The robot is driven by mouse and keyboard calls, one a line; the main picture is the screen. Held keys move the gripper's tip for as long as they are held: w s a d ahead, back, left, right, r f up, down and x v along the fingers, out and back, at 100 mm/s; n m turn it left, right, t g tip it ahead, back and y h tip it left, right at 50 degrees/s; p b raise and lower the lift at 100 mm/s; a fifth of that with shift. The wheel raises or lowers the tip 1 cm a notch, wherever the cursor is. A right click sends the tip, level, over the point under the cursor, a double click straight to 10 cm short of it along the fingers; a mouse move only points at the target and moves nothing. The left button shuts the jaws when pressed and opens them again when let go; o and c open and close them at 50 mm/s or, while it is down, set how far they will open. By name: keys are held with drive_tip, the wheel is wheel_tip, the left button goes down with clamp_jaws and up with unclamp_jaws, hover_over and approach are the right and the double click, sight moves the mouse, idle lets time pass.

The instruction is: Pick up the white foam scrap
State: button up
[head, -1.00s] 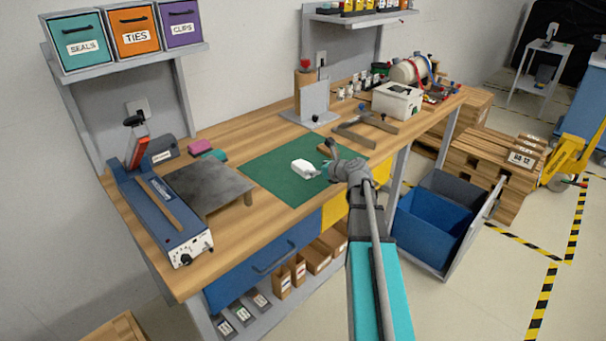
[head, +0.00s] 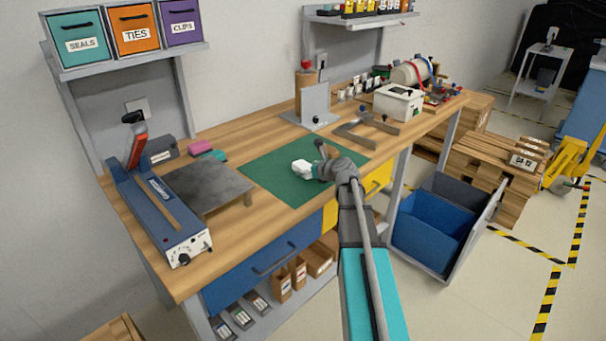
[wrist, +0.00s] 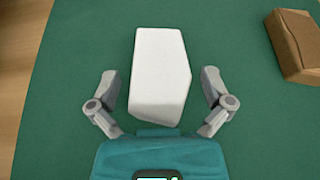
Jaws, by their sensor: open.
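The white foam scrap (head: 301,169) lies on the green mat (head: 272,184) on the workbench. In the wrist view the scrap (wrist: 159,75) is a pale block with a slanted right side. My gripper (wrist: 162,86) is open, with one finger on each side of the scrap's near half. A gap of green mat shows between each finger and the scrap. In the head view my gripper (head: 315,170) comes in from the right and hides part of the scrap.
A brown block (wrist: 296,45) lies on the mat to the right of the scrap in the wrist view. A grey plate on legs (head: 205,184) and a blue sealer (head: 165,222) stand left of the mat. A grey upright stand (head: 316,105) is behind it.

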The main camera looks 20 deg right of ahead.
drive_tip(key=shift+w+a+f, duration=0.1)
drive_tip(key=shift+w+f, duration=0.05)
drive_tip(key=shift+w, duration=0.25)
drive_tip(key=c, duration=0.7)
